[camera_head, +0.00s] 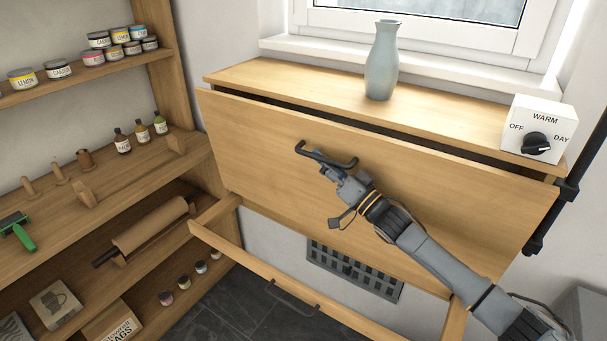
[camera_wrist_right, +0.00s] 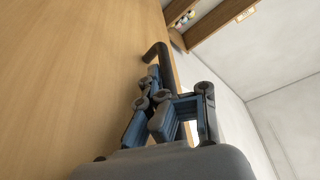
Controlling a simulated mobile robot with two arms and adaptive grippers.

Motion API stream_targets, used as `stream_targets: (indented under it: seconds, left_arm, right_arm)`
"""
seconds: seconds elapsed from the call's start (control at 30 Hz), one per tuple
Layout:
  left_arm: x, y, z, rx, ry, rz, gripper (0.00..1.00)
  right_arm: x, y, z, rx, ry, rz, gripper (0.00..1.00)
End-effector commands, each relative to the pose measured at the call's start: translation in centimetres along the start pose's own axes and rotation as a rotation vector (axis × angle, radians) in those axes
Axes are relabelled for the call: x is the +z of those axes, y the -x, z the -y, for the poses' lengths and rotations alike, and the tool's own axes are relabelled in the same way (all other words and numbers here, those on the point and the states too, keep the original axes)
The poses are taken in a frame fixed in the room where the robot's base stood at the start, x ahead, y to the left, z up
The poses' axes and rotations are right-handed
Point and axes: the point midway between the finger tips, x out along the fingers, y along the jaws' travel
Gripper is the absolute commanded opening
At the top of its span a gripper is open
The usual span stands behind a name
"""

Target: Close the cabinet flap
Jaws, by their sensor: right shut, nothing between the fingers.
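The cabinet flap (camera_head: 270,140) is a wide light-wood panel, tilted outward, with a dark gap between its top edge and the cabinet top. A dark bar handle (camera_head: 318,156) sits on its upper middle. My right gripper (camera_head: 338,172) is at the handle, in front of the flap; its jaws are shut with nothing between them. In the right wrist view the gripper (camera_wrist_right: 165,105) is close to the wood face (camera_wrist_right: 90,80), beside the dark handle (camera_wrist_right: 155,54). I cannot tell whether it touches the handle or flap. My left gripper is out of view.
A grey-blue vase (camera_head: 381,65) and a white dial box (camera_head: 538,130) stand on the cabinet top (camera_head: 290,80). Below the flap, a wooden bar with a dark handle (camera_head: 291,299) juts out. Shelves with jars (camera_head: 58,69) fill the left. A dark vertical pipe (camera_head: 565,190) is at right.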

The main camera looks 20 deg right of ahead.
Motion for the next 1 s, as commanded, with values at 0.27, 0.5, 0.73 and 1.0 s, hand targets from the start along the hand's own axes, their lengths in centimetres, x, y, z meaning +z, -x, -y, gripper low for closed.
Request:
stream_targets:
  seconds: [0.27, 0.5, 0.73, 1.0]
  left_arm:
    - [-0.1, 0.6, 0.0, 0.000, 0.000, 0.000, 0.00]
    - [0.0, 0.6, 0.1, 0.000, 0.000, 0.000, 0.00]
    - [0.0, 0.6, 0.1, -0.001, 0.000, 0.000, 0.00]
    - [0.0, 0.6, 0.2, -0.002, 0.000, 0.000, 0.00]
  right_arm:
    - [-3.6, -1.3, -2.5, 0.027, -0.107, -0.021, 0.00]
    - [-3.7, -1.3, -2.6, 0.029, -0.110, -0.022, 0.00]
    - [-3.8, -1.3, -2.6, 0.029, -0.109, -0.022, 0.22]
    - [-3.8, -1.3, -2.6, 0.029, -0.107, -0.022, 0.22]
